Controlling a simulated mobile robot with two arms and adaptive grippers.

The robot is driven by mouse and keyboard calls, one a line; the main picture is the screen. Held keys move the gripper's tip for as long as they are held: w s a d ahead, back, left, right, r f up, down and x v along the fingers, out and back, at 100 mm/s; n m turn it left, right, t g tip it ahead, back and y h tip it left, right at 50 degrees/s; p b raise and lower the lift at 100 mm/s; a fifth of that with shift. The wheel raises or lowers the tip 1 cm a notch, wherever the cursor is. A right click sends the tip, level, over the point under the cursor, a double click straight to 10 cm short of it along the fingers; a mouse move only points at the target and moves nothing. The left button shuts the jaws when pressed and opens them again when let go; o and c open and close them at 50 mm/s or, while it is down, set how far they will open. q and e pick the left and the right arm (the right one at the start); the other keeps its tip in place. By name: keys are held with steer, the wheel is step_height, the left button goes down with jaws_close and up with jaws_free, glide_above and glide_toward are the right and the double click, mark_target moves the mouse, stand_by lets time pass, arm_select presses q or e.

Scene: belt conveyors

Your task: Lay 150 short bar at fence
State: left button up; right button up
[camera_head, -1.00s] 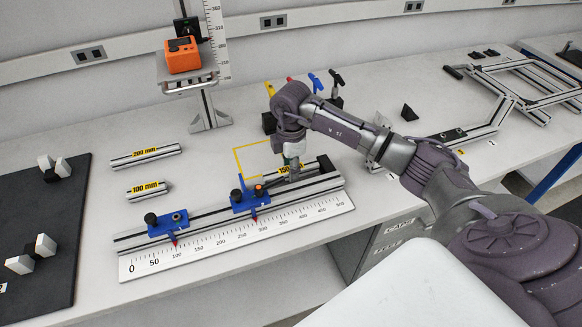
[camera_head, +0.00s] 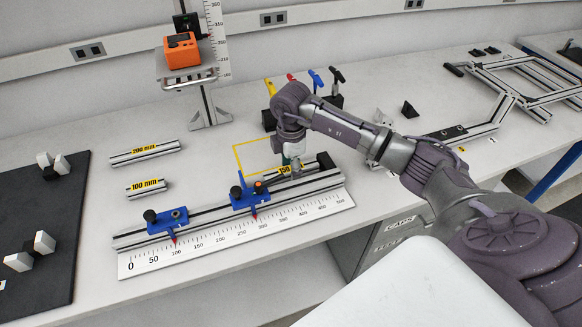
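The short bar labelled 150 (camera_head: 284,171) lies at the right part of the long measuring rail, its left end close to the right-hand blue stop (camera_head: 243,199). Whether it touches the stop or the fence behind it cannot be told. My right gripper (camera_head: 300,173) points down at the bar, just right of the middle of its label, and covers part of it. Its fingertips are small and partly hidden, so whether they are closed on the bar is unclear. The rail (camera_head: 209,217) carries another blue stop (camera_head: 167,222) towards its left end. My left gripper is out of view.
A white ruler (camera_head: 240,234) runs along the rail's front. The 200 mm bar (camera_head: 145,152) and the 100 mm bar (camera_head: 147,190) lie behind left. An orange device (camera_head: 181,51) stands on a raised platform. Coloured-handled tools (camera_head: 315,80) stand behind my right wrist.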

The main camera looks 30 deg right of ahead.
step_height(320, 180, up, 12)
stand_by(0.6)
steer(key=shift+s, duration=0.1)
stand_by(0.4)
